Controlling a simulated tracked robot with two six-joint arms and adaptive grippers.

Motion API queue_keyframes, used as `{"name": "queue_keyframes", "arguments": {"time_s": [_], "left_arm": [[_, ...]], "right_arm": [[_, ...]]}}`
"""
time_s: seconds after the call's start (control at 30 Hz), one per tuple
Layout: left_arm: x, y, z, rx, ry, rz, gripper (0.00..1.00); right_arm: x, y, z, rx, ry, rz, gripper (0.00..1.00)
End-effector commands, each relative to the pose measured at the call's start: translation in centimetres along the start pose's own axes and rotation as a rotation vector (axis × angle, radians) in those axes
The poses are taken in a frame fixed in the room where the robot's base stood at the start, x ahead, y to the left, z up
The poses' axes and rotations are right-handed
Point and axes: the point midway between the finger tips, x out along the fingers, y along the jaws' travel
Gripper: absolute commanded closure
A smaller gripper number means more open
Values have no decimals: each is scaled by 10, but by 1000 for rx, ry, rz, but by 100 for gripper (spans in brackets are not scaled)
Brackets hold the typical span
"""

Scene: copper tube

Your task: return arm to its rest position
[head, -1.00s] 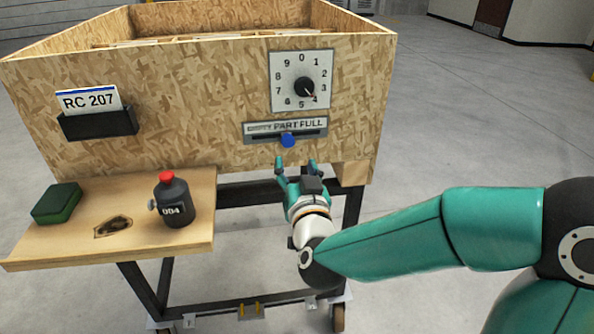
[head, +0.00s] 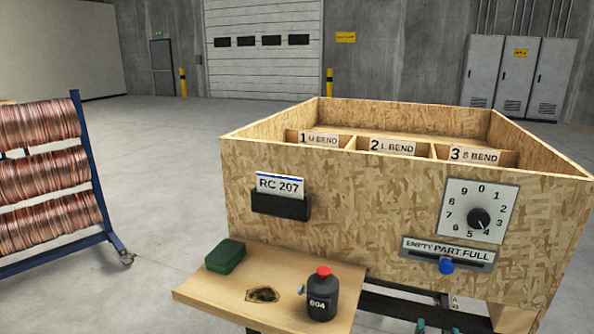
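Two small teal fingertips of my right gripper (head: 437,328) show at the bottom edge, below the crate's front. They stand apart with nothing visible between them. The rest of that gripper and its arm are out of view. The fingertips are clear of the blue slider knob (head: 446,266), which sits under PART on the EMPTY PART FULL plate (head: 452,247). My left gripper is not in view.
The wooden crate (head: 370,215) has a dial (head: 478,211) pointing near 4 and an RC 207 card (head: 280,186). Its shelf (head: 205,292) bears a green block (head: 225,256) and a dark bottle (head: 322,296). A copper coil rack (head: 90,160) stands left.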

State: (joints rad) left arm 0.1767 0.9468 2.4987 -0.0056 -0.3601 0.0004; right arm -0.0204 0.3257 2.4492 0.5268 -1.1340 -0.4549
Motion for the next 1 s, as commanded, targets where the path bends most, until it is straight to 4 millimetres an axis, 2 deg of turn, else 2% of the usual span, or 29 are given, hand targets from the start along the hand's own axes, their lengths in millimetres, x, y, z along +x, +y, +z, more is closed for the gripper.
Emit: {"name": "queue_keyframes", "arguments": {"time_s": [0.03,0.1,0.17,0.2,0.27,0.3,0.43,0.53,0.6,0.7,1.0], "left_arm": [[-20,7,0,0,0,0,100],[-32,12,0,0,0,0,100],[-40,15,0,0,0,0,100],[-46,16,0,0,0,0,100],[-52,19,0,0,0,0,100],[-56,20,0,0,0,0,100],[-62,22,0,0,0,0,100],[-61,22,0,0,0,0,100],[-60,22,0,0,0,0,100],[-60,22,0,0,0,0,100],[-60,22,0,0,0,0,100]], "right_arm": [[2,-5,30,-43,-111,-23,42],[0,-13,84,-76,-265,-76,42],[-10,-21,130,-90,-401,-127,42],[-21,-25,159,-94,-493,-162,42],[-42,-32,200,-91,-631,-213,42],[-59,-36,226,-87,-725,-246,42],[-119,-46,289,-64,-1000,-341,42],[-159,-52,318,-49,-1168,-398,42],[-178,-55,322,-37,-1253,-422,42],[-194,-54,326,-19,-1327,-420,42],[-196,-53,326,3,-1348,-399,42]]}}
